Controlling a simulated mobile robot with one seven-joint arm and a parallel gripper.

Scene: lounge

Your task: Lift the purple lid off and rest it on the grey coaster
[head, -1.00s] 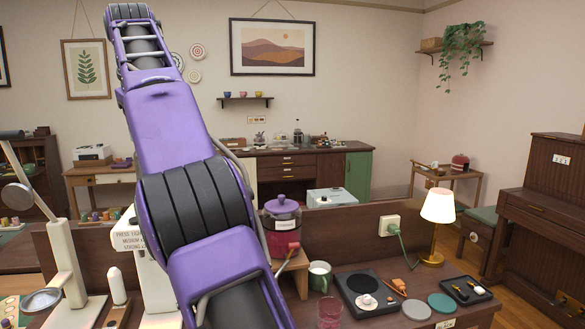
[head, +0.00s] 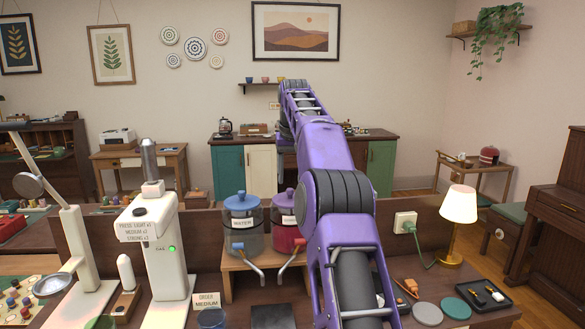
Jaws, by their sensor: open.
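The purple lid (head: 284,198) sits on the jar of pink-red liquid (head: 283,238), which stands on a small wooden stand. My arm crosses in front of the jar's right side and hides part of it. The grey coaster (head: 427,313) lies flat on the counter to the right of my arm, with nothing on it. My gripper does not show; only arm links are seen, reaching up and away.
A blue-lidded water jar (head: 243,236) stands left of the pink jar. A green coaster (head: 456,308) and black tray (head: 477,294) lie beside the grey one. A lit lamp (head: 458,210) stands behind them. A white dispenser (head: 157,248) stands at left.

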